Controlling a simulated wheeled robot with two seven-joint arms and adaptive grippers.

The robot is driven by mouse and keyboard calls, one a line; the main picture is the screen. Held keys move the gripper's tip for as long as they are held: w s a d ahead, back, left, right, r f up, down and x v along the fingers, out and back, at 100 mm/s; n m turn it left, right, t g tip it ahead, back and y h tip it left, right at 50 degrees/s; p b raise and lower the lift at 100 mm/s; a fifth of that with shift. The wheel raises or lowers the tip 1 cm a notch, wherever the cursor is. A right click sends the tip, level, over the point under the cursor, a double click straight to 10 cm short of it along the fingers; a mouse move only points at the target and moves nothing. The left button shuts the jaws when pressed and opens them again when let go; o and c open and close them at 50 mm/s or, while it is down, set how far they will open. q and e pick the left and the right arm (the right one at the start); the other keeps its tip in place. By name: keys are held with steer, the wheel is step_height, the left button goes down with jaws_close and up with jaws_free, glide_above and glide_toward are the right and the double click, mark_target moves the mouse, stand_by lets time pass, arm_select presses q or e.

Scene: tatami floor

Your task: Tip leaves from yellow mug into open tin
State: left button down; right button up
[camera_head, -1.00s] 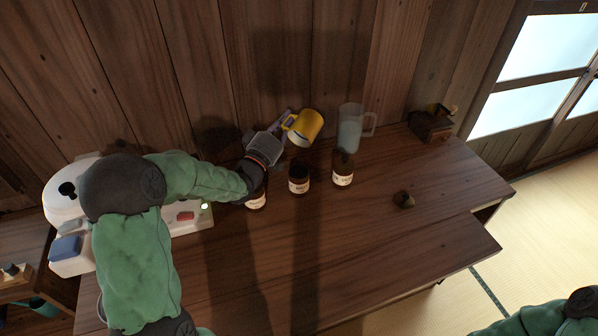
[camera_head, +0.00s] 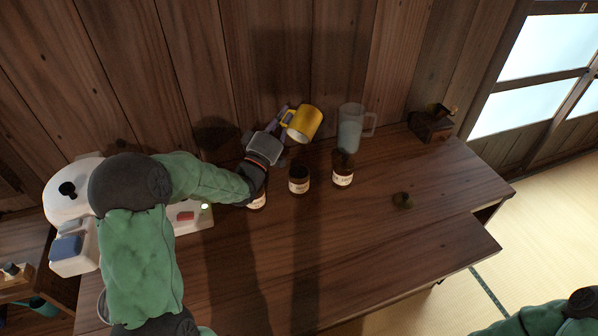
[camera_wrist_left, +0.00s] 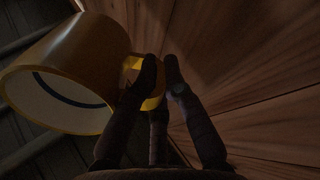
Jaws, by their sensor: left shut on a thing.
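The yellow mug (camera_head: 305,123) is held up by its handle at the back of the table and looks tilted. My left gripper (camera_head: 284,126) is shut on the handle, which shows between the fingers in the left wrist view (camera_wrist_left: 160,76). There the mug (camera_wrist_left: 88,58) shows its pale inside with a dark ring; I see no leaves in it. Dark containers with white labels stand in a row: one in the middle (camera_head: 299,180), one to the right (camera_head: 343,169), and one partly behind my left wrist (camera_head: 258,202). I cannot tell which is the open tin. My right gripper is out of view.
A translucent pitcher (camera_head: 350,128) stands right of the mug near the wall. A wooden box (camera_head: 431,125) is at the back right. A white appliance (camera_head: 75,190) stands left. The front is clear.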

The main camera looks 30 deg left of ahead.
arm_select(q)
steer(key=shift+r, duration=0.1)
steer(key=shift+s+r+t, duration=0.15)
steer(key=shift+r+t, duration=0.2)
steer(key=shift+r, duration=0.45)
steer(key=shift+s+r+t, duration=0.15)
steer(key=shift+r+t, duration=0.2)
steer(key=shift+r, duration=0.45)
